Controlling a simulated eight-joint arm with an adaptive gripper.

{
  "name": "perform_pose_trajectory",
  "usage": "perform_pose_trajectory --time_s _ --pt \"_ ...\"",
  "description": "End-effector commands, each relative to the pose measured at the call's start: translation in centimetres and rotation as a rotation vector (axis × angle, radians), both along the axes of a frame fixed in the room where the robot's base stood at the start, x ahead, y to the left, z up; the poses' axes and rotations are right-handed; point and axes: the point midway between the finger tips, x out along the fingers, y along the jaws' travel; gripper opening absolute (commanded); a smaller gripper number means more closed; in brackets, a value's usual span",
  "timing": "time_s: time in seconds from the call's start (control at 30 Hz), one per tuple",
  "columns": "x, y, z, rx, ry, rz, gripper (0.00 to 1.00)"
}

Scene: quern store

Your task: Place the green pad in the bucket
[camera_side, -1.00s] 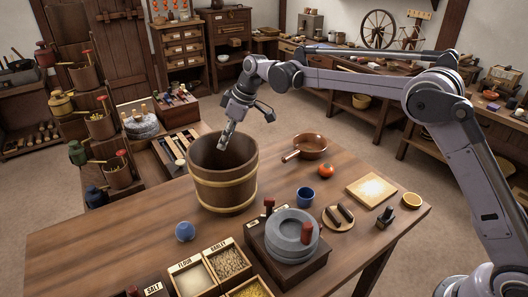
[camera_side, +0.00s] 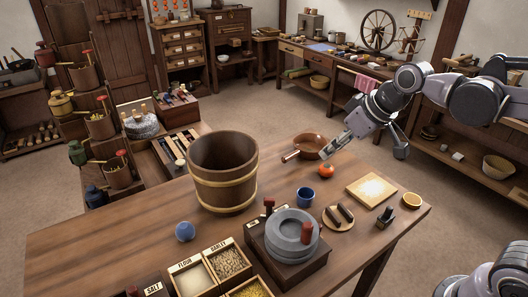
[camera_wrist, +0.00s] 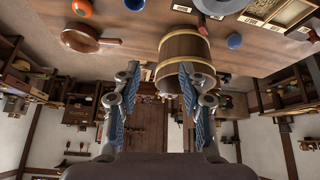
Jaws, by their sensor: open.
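The wooden bucket (camera_side: 224,182) stands upright at the back left of the table, with two pale hoops. Its bottom is hidden in the side view. The bucket (camera_wrist: 186,48) also shows in the wrist view, beyond my fingers. I see no green pad in either view. My gripper (camera_side: 325,156) is open and empty, to the right of the bucket, near the pan and the tomato in the side view. Its two spread fingers show in the wrist view (camera_wrist: 159,82), with nothing between them.
A blue cup (camera_side: 305,197), a stone quern (camera_side: 292,232), a square board (camera_side: 371,188) and a blue ball (camera_side: 185,231) are on the table. Bare wood lies at the table's left.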

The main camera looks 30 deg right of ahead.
Motion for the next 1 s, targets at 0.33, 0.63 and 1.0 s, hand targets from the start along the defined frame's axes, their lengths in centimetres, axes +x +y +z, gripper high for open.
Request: perform_pose_trajectory --time_s 0.33,0.63,1.0 --pt "-7.8 -2.4 -4.8 0.03 -0.056 -0.154 0.42" --pt "-8.8 -2.7 -5.7 0.035 -0.066 -0.178 0.42" --pt "-8.8 -2.6 -5.7 0.035 -0.066 -0.176 0.42"
